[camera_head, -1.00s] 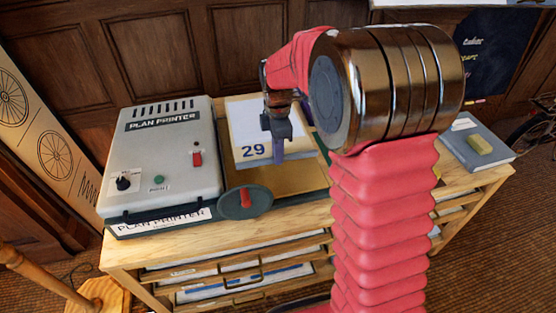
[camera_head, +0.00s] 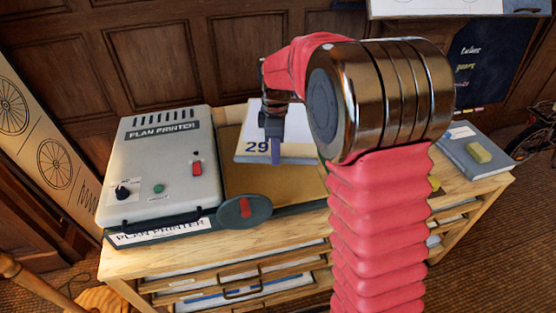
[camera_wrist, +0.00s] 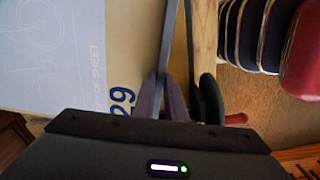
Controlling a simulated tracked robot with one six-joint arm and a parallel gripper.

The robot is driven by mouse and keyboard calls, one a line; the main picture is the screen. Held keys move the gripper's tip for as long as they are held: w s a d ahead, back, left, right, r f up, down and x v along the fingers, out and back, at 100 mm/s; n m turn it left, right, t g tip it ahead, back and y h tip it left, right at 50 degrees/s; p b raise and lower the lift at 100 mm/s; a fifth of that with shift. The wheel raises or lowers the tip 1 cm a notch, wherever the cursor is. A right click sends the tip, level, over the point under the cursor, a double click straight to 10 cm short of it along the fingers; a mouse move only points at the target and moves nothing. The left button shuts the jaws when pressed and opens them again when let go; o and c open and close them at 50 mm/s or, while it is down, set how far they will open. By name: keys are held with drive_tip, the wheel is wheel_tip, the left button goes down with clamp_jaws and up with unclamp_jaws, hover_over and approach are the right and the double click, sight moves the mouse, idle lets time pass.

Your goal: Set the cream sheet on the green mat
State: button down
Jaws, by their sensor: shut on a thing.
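The cream sheet (camera_head: 252,134), marked 29, shows in the head view over the plan printer's tan bed. My gripper (camera_head: 276,150) is shut on its front edge, with purple fingertips pointing down; my arm hides the sheet's right part. In the wrist view the cream sheet (camera_wrist: 138,45) has a pale blue panel and a blue 29, just left of my gripper's fingertips (camera_wrist: 165,100). The exact grip on its edge is hard to see. I cannot make out a green mat in either view.
The grey plan printer (camera_head: 160,155) stands on a wooden drawer cabinet (camera_head: 285,234), with a dark green round part (camera_head: 262,211) at its front. Wood panelling stands behind.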

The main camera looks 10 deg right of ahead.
drive_tip(key=w+r+m, duration=0.6)
drive_tip(key=r+m, duration=0.5)
drive_tip(key=m, duration=0.7)
drive_tip(key=shift+w+r, duration=0.2)
drive_tip(key=shift+w, duration=0.1)
drive_tip(key=shift+s, duration=0.15)
